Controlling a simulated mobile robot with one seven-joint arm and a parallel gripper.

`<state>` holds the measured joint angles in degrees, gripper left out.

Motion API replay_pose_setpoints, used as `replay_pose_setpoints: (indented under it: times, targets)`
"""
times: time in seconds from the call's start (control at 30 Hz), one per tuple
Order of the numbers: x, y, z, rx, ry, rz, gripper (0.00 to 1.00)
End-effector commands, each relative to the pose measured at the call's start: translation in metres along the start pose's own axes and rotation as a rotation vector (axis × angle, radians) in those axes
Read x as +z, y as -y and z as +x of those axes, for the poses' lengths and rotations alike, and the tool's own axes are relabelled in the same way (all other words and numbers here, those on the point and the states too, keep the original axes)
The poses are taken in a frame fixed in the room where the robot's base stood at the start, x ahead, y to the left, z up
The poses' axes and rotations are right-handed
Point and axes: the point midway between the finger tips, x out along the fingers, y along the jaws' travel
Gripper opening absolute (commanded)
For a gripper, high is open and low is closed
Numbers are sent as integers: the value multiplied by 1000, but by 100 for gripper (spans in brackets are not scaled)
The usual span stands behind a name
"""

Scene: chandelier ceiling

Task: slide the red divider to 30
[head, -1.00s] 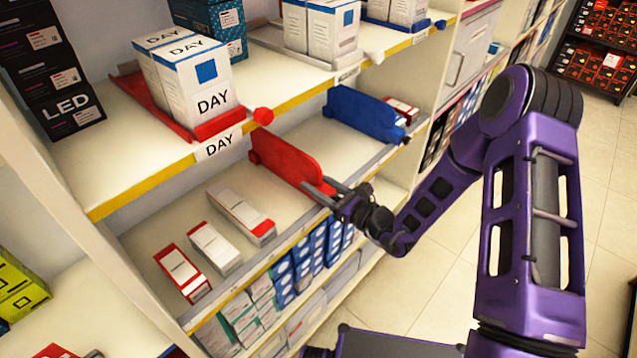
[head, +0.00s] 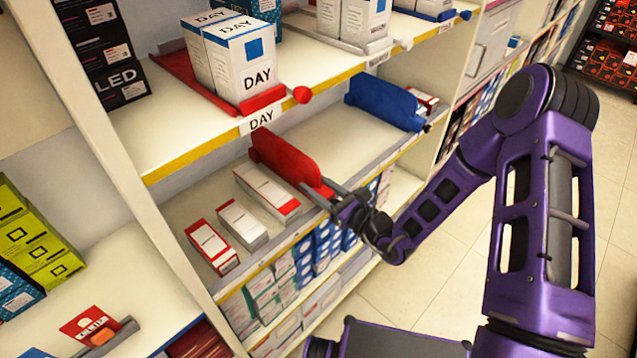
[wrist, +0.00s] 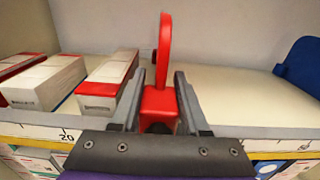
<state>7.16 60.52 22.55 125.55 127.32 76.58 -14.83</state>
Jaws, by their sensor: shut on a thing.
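The red divider (head: 285,160) stands upright on the middle shelf, between the white-and-red boxes (head: 265,190) on its left and a blue divider (head: 385,102) farther right. My gripper (head: 328,192) is shut on the red divider's front end at the shelf edge. In the wrist view, my gripper's fingers (wrist: 158,90) lie on either side of the divider's red front block (wrist: 159,103). The left finger is close beside the nearest box (wrist: 108,82); I cannot tell if they touch. A scale strip (wrist: 35,131) along the shelf edge shows "20" left of the divider; the mark at the divider is hidden.
The upper shelf (head: 170,140) holds white "DAY" boxes (head: 240,60) and overhangs the middle shelf. Bare shelf lies between the red and blue dividers. Boxes fill the shelf below. A shelf upright (head: 130,170) stands at the left.

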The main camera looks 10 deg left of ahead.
Motion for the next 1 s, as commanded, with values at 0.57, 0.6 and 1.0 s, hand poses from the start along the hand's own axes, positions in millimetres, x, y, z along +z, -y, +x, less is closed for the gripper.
replay_pose_setpoints:
  times: [0.57,0.6,1.0]
  targets:
    - [0,0,0,0,-1,1,75]
    - [0,0,0,0,-1,1,75]
    - [-1,2,-42,-4,-4,2,75]
